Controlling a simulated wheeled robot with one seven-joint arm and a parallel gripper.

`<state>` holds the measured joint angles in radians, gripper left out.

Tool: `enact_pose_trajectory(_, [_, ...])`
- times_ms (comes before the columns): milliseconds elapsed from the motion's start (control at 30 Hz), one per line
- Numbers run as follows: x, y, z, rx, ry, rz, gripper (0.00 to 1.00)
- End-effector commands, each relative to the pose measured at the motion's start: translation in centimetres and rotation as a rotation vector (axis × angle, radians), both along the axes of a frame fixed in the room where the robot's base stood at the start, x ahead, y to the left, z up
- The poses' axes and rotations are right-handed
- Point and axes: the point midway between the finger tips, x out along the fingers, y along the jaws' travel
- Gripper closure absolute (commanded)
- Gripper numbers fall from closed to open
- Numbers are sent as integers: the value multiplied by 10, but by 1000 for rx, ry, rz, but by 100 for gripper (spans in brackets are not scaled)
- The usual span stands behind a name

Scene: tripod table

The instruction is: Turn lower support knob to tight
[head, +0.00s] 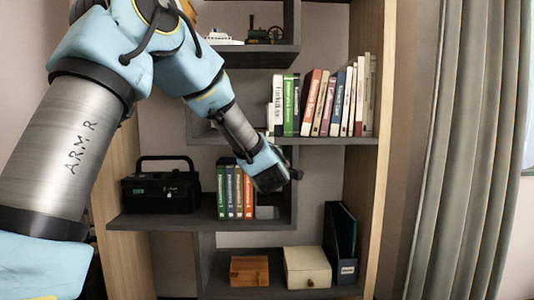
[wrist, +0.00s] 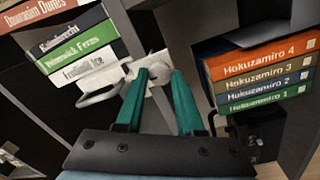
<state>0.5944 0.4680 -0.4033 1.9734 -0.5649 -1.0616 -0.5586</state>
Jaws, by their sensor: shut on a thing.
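My gripper (wrist: 160,78) has two teal fingers, which close around a small light grey piece (wrist: 157,71) in the wrist view. This looks like the support knob, at the edge of the dark shelf unit; its markings and turned position cannot be read. In the head view my gripper (head: 283,178) is in front of the unit's middle, beside the dark upright and below the upper book shelf. My wrist hides the knob there. A pale loop (wrist: 100,97) sticks out left of the fingers in the wrist view.
Numbered books (head: 235,192) and a black radio (head: 160,187) stand on the shelf left of my gripper. More books (head: 325,103) stand above right. A wooden box (head: 249,270), a cream box (head: 307,268) and a dark file holder (head: 340,245) are below. A curtain (head: 460,150) hangs right.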

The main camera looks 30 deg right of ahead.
Motion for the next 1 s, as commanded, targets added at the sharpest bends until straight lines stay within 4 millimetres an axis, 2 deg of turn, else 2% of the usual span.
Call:
enact_pose_trajectory(33, [-1, -1, -1, 2, 2, -2, 100])
enact_pose_trajectory(67, [-1, -1, -1, 2, 2, -2, 62])
enact_pose_trajectory(300, [0, 0, -1, 1, 2, -1, 35])
enact_pose_trajectory(667, [-6, 2, 0, -1, 0, -1, 33])
enact_pose_trajectory(767, [-18, 7, -1, 0, -1, -3, 33])
enact_pose_trajectory(1000, [-61, 28, -3, 1, -1, -4, 33])
